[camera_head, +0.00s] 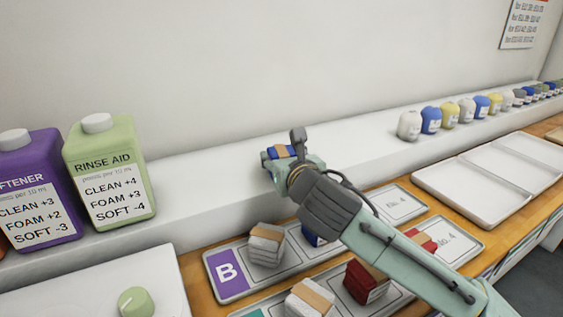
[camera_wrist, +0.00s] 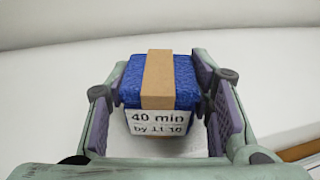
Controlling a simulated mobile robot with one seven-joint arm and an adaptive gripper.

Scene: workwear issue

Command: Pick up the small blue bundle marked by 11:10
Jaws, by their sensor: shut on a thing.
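The small blue bundle (camera_head: 279,152) has a tan band around it and sits between my gripper's fingers over the white ledge. In the wrist view the blue bundle (camera_wrist: 160,85) shows a white label reading "40 min by 11:10". My gripper (camera_head: 283,160) is shut on it, with the purple pads of both fingers (camera_wrist: 163,110) at its sides. I cannot tell whether the bundle touches the ledge. A second blue bundle (camera_head: 314,239) lies on the tray marked B, partly hidden by my arm.
Tray B (camera_head: 232,288) also holds a white bundle (camera_head: 266,245). Red bundles (camera_head: 366,283) and another white one (camera_head: 309,299) lie nearer. Purple (camera_head: 38,190) and green (camera_head: 108,172) bottles stand left.

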